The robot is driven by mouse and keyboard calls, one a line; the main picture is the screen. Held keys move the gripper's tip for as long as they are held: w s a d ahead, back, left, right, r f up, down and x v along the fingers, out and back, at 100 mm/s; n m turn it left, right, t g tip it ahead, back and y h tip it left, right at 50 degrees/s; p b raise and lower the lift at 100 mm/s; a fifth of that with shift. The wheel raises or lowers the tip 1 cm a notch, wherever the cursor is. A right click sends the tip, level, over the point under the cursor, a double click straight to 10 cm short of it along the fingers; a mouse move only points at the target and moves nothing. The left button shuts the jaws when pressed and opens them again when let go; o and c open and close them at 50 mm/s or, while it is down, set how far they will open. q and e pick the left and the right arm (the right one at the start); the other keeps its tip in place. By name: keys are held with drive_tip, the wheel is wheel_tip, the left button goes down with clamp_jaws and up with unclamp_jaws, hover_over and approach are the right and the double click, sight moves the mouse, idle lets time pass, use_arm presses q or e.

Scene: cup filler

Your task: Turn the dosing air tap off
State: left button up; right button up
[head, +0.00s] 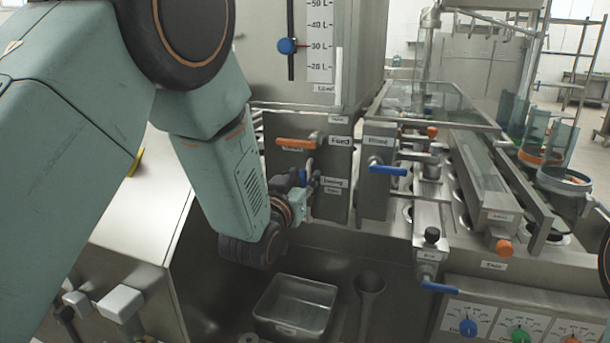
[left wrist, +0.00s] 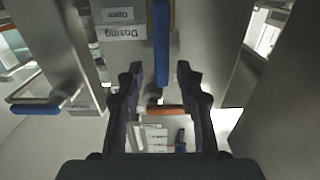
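The dosing tap is on the steel panel of the filler, beside the Dosing label (head: 334,183). Its blue handle (left wrist: 161,45) runs lengthwise in the left wrist view, next to the upside-down Dosing label (left wrist: 125,33). In the head view the handle is mostly hidden by my gripper. My left gripper (head: 306,180) is at the tap in the head view. In the left wrist view its two dark fingers (left wrist: 160,76) are apart, one on each side of the handle, with gaps visible. My right gripper is not in view.
An orange-handled feed tap (head: 295,144) is just above my gripper. Blue-handled taps (head: 388,170) and (head: 439,288) stand to the right. A steel tray (head: 297,305) and a funnel-like part (head: 370,284) are below. A tank with a level scale (head: 320,42) rises above.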

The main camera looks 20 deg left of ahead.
use_arm(q)
drive_tip(key=shift+w+a, duration=0.2)
drive_tip(key=shift+w, duration=0.5)
drive_tip(key=shift+r, duration=0.1)
drive_tip(key=shift+w+d, duration=0.1)
drive_tip(key=shift+d, duration=0.1)
drive_tip(key=shift+w, duration=0.1)
drive_tip(key=shift+c, duration=1.4)
clamp_jaws()
drive_tip(key=shift+a, duration=0.1)
